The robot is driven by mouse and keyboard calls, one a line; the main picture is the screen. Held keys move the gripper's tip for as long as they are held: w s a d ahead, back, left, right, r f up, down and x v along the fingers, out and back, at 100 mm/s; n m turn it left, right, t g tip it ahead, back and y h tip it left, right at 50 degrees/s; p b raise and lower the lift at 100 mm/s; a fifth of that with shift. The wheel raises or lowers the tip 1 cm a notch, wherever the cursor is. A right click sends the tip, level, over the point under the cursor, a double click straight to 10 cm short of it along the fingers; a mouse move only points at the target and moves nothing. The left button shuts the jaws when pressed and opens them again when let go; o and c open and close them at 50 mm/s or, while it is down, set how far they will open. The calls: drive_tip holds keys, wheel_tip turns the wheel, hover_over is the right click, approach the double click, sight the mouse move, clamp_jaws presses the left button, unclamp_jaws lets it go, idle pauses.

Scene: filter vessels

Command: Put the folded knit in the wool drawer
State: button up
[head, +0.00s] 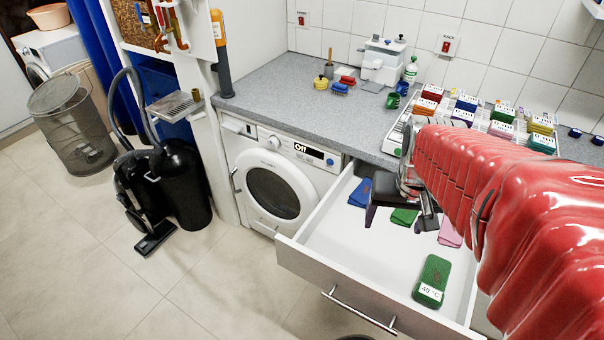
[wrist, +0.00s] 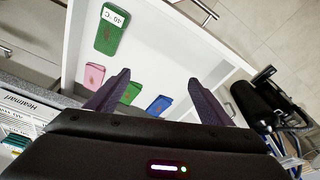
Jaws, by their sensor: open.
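A drawer (head: 330,243) with white inside stands pulled open below the counter. A thick green folded knit (head: 433,280) with a white "40 °C" label lies flat in it, towards its front right; it shows at top left in the wrist view (wrist: 111,30). Smaller flat blue (head: 360,192), green (head: 404,216) and pink (head: 450,232) folded pieces lie further back in the drawer. My gripper (head: 400,218) is over the drawer's back part, apart from the thick green knit. In the wrist view its fingers (wrist: 158,78) are spread with nothing between them. I cannot read a wool mark on the drawer.
A white washing machine (head: 275,185) showing "Off" stands left of the drawer. A black vacuum cleaner (head: 170,180) and wire bin (head: 75,130) stand left. Floor before the drawer is clear.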

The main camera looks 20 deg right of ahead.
drive_tip(key=s+a+r+n+t, duration=0.1)
drive_tip(key=a+r+n, duration=0.1)
drive_tip(key=a, duration=0.6)
drive_tip(key=s+a+r+n+t+y, duration=0.1)
drive_tip(key=a+r+n+t, duration=0.1)
drive_tip(key=a+r, duration=0.3)
drive_tip(key=a+n, duration=0.1)
drive_tip(key=a, duration=0.2)
drive_tip(key=shift+s+a, duration=0.15)
drive_tip(key=shift+s, duration=0.05)
